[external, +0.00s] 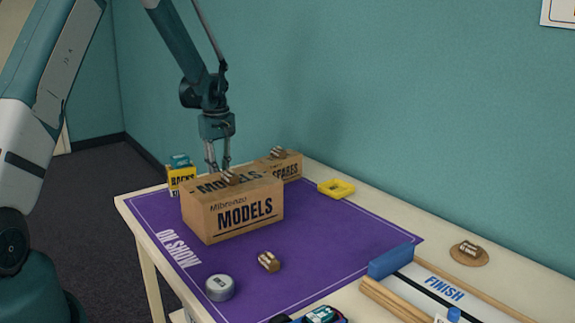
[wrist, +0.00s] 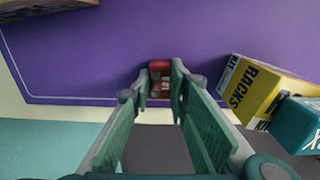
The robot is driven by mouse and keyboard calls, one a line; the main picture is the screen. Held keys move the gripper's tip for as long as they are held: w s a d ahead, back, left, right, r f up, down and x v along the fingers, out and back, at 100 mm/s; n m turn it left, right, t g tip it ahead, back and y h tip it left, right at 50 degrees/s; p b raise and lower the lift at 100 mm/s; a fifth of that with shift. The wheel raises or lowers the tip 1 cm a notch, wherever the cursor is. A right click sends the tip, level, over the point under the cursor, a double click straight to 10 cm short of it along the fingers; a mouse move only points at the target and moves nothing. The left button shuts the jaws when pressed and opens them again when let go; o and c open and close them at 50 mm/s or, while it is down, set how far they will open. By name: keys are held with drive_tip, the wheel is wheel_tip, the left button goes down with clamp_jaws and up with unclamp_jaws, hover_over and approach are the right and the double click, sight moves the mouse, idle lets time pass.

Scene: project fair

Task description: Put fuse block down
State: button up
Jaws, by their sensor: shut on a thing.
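The fuse block (wrist: 160,72) is a small red block with white lettering. It sits between my fingertips in the wrist view, over the purple mat near its edge. My gripper (wrist: 161,86) is shut on it and points down. In the external view my gripper (external: 218,168) is behind the MODELS box, at the far left part of the table. The box hides the fingertips and the block there. I cannot tell whether the block touches the mat (external: 330,235).
The MODELS box (external: 232,215) and SPARES box (external: 286,168) carry small brown items. A yellow RACKS box (wrist: 256,92) with a teal box (wrist: 298,125) on it stands beside my gripper.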

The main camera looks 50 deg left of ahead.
drive_tip(key=o, duration=0.9)
wheel_tip(320, 180, up, 12)
drive_tip(key=shift+r+p, duration=0.1)
drive_tip(key=shift+p, duration=1)
